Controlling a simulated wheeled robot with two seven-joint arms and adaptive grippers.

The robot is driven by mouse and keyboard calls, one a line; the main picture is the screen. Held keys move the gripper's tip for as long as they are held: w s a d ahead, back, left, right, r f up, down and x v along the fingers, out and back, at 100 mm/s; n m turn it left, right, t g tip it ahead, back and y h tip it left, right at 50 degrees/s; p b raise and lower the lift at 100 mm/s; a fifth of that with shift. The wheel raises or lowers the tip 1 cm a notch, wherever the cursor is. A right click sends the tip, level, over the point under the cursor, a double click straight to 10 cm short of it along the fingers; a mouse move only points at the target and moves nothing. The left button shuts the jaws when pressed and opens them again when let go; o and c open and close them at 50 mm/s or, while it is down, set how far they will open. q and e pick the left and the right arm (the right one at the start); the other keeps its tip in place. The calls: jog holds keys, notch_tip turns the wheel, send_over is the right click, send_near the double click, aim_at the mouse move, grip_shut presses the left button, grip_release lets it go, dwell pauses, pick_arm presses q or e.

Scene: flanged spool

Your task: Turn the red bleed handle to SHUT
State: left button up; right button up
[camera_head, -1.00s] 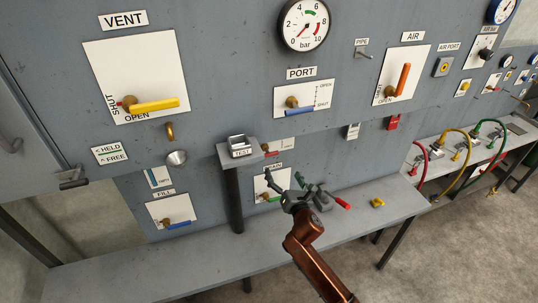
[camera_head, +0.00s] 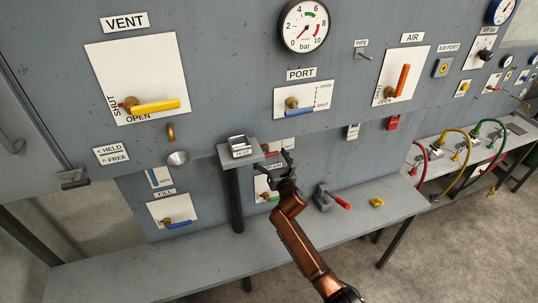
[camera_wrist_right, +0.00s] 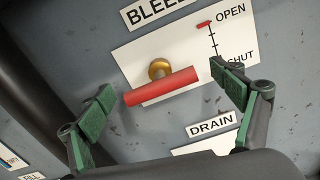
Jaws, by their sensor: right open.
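The red bleed handle (camera_wrist_right: 162,86) shows large in the right wrist view, on a brass hub (camera_wrist_right: 159,68) over a white plate. It lies slanted, its left end lower. A scale (camera_wrist_right: 212,40) right of it runs from OPEN at the top to SHUT below, with a red mark by OPEN. My left gripper is out of view.
The TEST shelf (camera_head: 238,152) on its dark post stands just left of my right gripper. The DRAIN plate (camera_wrist_right: 210,143) is below the bleed plate. On the bench (camera_head: 120,268) lie a red-handled tool (camera_head: 332,199) and a yellow piece (camera_head: 377,202).

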jog(key=c, duration=1.1)
jog(key=shift+c, duration=0.2)
